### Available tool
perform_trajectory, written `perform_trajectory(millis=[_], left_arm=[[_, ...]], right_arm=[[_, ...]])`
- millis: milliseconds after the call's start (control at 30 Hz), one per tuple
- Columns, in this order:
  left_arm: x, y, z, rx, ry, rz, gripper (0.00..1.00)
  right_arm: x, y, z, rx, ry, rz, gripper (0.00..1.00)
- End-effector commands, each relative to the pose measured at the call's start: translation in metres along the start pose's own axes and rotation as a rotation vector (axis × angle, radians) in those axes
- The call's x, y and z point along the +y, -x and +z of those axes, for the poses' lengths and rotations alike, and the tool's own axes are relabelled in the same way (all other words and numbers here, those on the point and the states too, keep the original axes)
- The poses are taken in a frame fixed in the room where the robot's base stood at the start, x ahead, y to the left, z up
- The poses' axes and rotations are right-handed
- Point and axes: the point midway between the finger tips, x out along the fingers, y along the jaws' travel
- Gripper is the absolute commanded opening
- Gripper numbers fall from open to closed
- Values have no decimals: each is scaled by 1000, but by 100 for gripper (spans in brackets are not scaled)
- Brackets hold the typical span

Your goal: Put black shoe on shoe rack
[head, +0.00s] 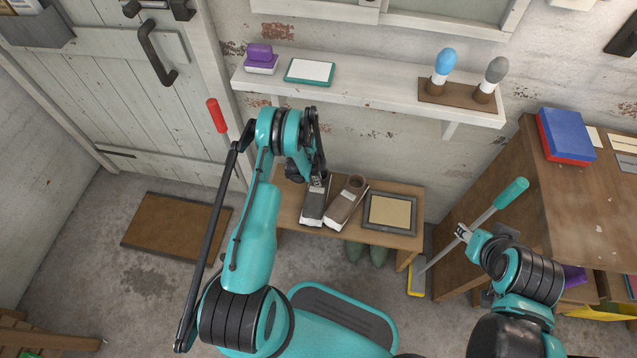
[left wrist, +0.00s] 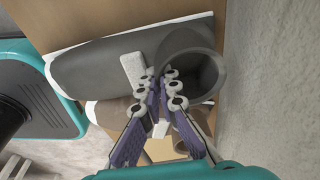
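The black shoe (head: 314,206), dark grey with a white sole, lies on a low wooden bench (head: 290,209). It fills the top of the left wrist view (left wrist: 100,62), its opening to the right. My left gripper (head: 318,176) is at its opening. In the left wrist view the fingers (left wrist: 161,88) are close together on either side of the collar's edge. I cannot tell whether the shoe is lifted. A brown shoe (head: 345,204) lies beside it. My right gripper (head: 462,231) is in front of a pole with a teal handle; its finger gap is unclear.
A framed tray (head: 390,212) lies at the bench's right end. Green boots (head: 366,252) stand beneath. A white shelf (head: 375,92) hangs above the bench. A wooden desk (head: 560,210) stands right, a red-handled pole (head: 218,118) left. A brown mat (head: 172,226) lies on the floor.

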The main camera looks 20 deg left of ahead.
Motion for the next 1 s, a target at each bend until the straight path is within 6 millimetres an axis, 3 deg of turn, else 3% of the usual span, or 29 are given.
perform_trajectory(millis=[333, 367, 433, 467, 767, 867, 1000], left_arm=[[0, -3, 0, 0, 0, 0, 0], [0, -4, 0, 0, 0, 0, 4], [0, -4, 0, 0, 0, 0, 23], [0, -4, 0, 0, 0, 0, 26], [0, -2, 0, 0, 0, 0, 26], [0, 6, 0, 0, 1, 0, 26], [0, 33, 0, 0, 1, 0, 26]], right_arm=[[0, 0, 0, 0, 0, 0, 40], [0, 0, 0, 0, 0, 0, 40], [0, 0, 0, 0, 0, 0, 40], [0, 0, 0, 0, 0, 0, 40], [0, 0, 0, 0, 0, 0, 40], [0, 2, -2, 0, 0, 0, 40], [0, 11, -8, 0, 0, 0, 40]])
